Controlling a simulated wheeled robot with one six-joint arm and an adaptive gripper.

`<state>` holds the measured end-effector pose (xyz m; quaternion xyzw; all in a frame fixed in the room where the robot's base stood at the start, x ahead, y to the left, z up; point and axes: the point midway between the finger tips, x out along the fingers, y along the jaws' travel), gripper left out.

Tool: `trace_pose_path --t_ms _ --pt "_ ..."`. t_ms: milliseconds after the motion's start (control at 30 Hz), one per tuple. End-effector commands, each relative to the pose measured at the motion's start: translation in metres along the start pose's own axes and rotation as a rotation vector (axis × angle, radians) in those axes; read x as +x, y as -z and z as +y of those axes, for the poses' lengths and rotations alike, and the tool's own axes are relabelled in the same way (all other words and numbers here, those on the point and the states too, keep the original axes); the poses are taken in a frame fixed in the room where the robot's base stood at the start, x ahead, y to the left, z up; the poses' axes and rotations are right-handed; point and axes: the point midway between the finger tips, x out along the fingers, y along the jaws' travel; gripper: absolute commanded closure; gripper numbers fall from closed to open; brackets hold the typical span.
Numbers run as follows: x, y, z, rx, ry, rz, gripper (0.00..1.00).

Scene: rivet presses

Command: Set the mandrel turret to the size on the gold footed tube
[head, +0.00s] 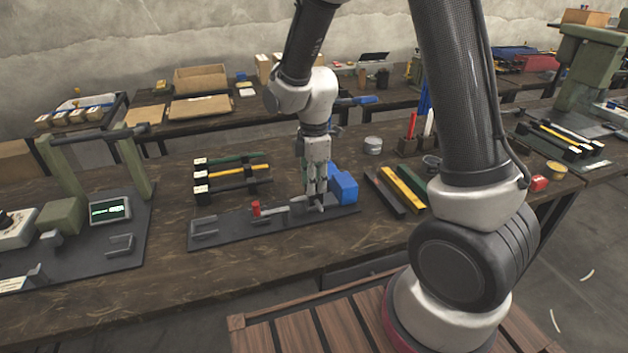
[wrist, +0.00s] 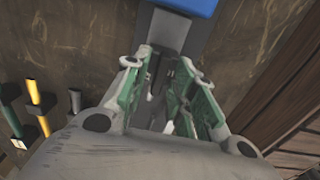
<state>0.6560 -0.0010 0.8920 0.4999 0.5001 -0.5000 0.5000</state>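My gripper (head: 316,203) points down at the right part of a dark base plate (head: 232,235) on the bench. In the wrist view my gripper (wrist: 168,85) has its green-padded fingers apart. Grey metal parts show between them, but whether the fingers touch these I cannot tell. A red-topped upright part (head: 256,208) and a grey bar stand on the plate, left of my gripper. A yellow-gold tube (head: 238,171) lies in a rack with white end tags, behind the plate; any size marking is too small to read. I cannot clearly make out the mandrel turret.
A green-framed press with a lit display (head: 110,210) is at the left. Black and yellow bars (head: 403,186) lie to the right. The front bench strip is mostly clear.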

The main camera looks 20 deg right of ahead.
Motion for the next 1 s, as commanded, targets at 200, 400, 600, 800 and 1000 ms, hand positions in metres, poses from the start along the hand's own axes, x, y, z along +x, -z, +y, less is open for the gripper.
trace_pose_path --t_ms 200,400,600,800,1000 --pt "-0.0002 0.0 0.0001 0.0 0.0 0.0 1.0" --pt "-0.0003 0.0 0.0002 0.009 0.0 0.0 1.0" --pt "-0.0004 0.0001 0.0002 0.067 -0.001 0.0 1.0" --pt "-0.0005 0.0001 0.0003 0.199 -0.001 0.0 1.0" --pt "-0.0005 0.0001 0.0004 0.382 -0.001 0.0 1.0"
